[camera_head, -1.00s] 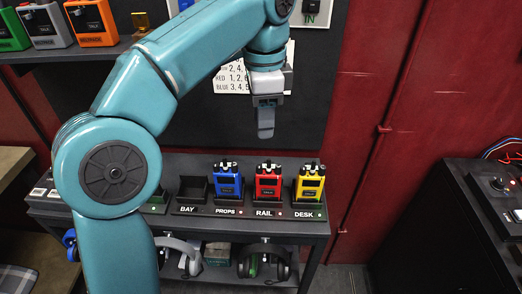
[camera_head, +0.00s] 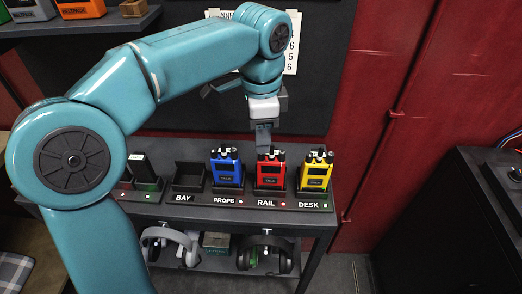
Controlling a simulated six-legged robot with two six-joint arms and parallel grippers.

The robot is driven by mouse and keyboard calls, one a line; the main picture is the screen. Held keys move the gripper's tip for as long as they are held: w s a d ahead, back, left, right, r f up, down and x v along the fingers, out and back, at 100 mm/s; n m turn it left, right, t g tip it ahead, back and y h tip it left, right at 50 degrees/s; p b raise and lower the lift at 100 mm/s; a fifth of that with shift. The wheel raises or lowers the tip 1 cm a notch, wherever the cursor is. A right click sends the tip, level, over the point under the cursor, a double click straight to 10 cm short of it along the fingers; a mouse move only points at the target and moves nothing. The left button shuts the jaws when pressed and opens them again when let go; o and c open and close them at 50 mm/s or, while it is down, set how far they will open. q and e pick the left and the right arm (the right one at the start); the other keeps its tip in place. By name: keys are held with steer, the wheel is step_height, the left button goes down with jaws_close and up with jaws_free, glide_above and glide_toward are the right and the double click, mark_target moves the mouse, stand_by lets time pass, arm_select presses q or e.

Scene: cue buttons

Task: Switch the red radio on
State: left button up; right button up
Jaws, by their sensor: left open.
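The red radio (camera_head: 270,171) stands upright in the charging rack slot labelled RAIL. A blue radio (camera_head: 226,169) stands to its left at PROPS and a yellow radio (camera_head: 315,172) to its right at DESK. My left gripper (camera_head: 263,136) points down just above the top of the red radio, with a finger overlapping the radio's top in the picture. I cannot tell whether it touches. The gripper is open and holds nothing that I can see. The radio's top controls are partly hidden behind the finger. My right gripper is not in view.
Headphones (camera_head: 265,257) hang below the rack. A paper chart (camera_head: 290,45) is on the wall board behind my gripper. A dark cabinet (camera_head: 440,225) stands at the right.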

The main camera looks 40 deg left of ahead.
arm_select(q)
glide_above(271, 166)
steer(key=a, duration=0.2)
steer(key=f, duration=0.4)
steer(key=shift+s+a, duration=0.15)
steer(key=shift+a, duration=0.05)
steer(key=shift+f, duration=0.25)
jaws_close()
steer(key=shift+r+m, duration=0.2)
steer(key=shift+m, duration=0.2)
steer(key=shift+m+p, duration=0.5)
steer(key=shift+f+m, duration=0.15)
steer(key=shift+m, duration=0.45)
